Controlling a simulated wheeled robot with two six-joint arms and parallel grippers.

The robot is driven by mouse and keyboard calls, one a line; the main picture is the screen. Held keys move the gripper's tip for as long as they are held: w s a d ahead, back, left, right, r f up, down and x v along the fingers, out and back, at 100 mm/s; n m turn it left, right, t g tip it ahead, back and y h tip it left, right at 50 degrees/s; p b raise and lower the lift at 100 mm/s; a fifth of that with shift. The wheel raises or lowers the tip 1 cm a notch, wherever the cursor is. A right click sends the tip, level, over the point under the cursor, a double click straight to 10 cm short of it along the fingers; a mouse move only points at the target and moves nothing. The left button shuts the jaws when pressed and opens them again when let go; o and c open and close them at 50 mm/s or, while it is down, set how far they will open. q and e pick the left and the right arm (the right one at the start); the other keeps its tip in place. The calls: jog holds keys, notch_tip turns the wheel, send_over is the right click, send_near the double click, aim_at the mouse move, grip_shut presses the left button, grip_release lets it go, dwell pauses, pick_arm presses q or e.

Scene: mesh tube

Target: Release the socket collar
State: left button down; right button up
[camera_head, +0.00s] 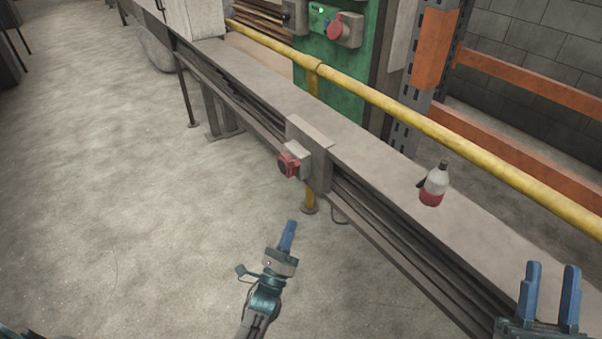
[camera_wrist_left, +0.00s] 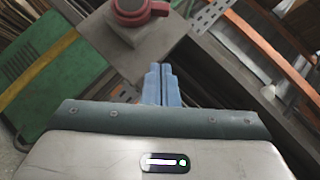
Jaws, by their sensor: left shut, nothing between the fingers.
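A red socket with its collar (camera_head: 288,164) sticks out from a grey box (camera_head: 304,153) on the side of the long grey bench. In the left wrist view the red collar (camera_wrist_left: 138,10) shows at the top, cut by the frame edge, beyond my fingers. My left gripper (camera_head: 291,224) is shut and empty, below the socket and apart from it. Its blue fingertips (camera_wrist_left: 160,68) lie together in the left wrist view. My right gripper (camera_head: 552,267) is open and empty at the lower right, with a gap between its blue fingers.
A bottle with red liquid (camera_head: 432,195) stands on the bench top (camera_head: 380,165). A yellow rail (camera_head: 420,122) runs along the bench's far side. A green cabinet (camera_head: 318,75) with another red round fitting (camera_head: 336,29) stands behind. The floor (camera_head: 130,220) at left is clear.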

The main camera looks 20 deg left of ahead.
pick_arm(q)
send_near(295, 163)
jog(key=w+d+f, duration=0.1)
jog(key=w+d, duration=0.2)
jog(key=w, duration=0.2)
jog(key=r, duration=0.1)
jog(key=w+a+r, duration=0.1)
jog(key=shift+w+a+r, duration=0.15)
jog(key=shift+a+r, duration=0.15)
jog(key=shift+r, duration=0.05)
pick_arm(e)
jog(key=shift+w+f+m+g+h, duration=0.15)
jog(key=shift+f+g, duration=0.15)
jog(key=shift+f, duration=0.15)
jog(key=shift+w+f+m+g+h, duration=0.15)
jog(key=shift+f+g, duration=0.15)
jog(key=shift+f, duration=0.1)
